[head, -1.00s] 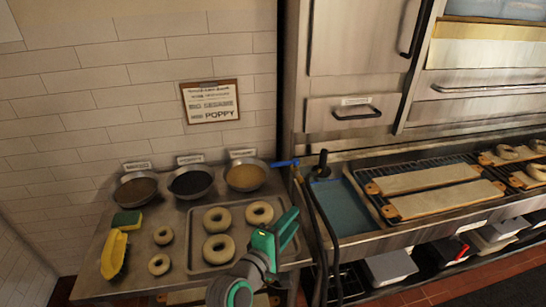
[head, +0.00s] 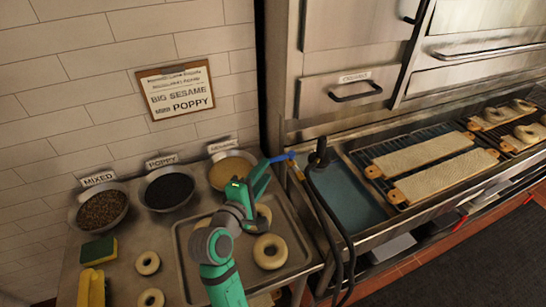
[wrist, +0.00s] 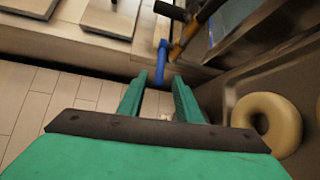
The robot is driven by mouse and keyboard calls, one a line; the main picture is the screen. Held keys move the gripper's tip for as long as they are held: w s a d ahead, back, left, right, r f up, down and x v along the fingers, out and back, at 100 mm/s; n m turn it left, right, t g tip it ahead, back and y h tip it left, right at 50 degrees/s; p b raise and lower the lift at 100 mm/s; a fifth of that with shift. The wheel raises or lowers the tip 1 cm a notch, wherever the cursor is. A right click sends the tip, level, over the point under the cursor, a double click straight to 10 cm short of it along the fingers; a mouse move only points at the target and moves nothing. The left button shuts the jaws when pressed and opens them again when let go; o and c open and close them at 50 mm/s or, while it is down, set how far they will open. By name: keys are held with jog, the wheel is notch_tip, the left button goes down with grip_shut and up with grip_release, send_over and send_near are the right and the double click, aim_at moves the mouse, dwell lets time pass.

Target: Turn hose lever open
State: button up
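The blue hose lever (head: 282,157) sits at the left edge of the sink, beside the black hose (head: 323,195). It also shows in the wrist view (wrist: 162,58) as a blue bar joined to a brass fitting (wrist: 188,35). My green gripper (head: 263,170) is just left of the lever, above the bagel tray. In the wrist view my gripper (wrist: 158,82) is open, its two fingers apart with nothing held. The lever's near end appears in line with the gap between the fingertips. I cannot tell whether either finger touches it.
A tray (head: 188,285) with bagels (head: 269,251) lies below my arm. Bowls of seeds (head: 168,189) stand by the wall at left. The sink basin (head: 350,200) and a rack with bagel boards (head: 425,158) are to the right. The metal oven front (head: 355,50) rises behind.

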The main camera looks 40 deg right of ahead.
aim_at(273, 162)
jog(key=x, duration=0.6)
jog(key=shift+d, duration=0.35)
jog(key=shift+w+d, duration=0.35)
jog(key=shift+d, duration=0.1)
grip_shut()
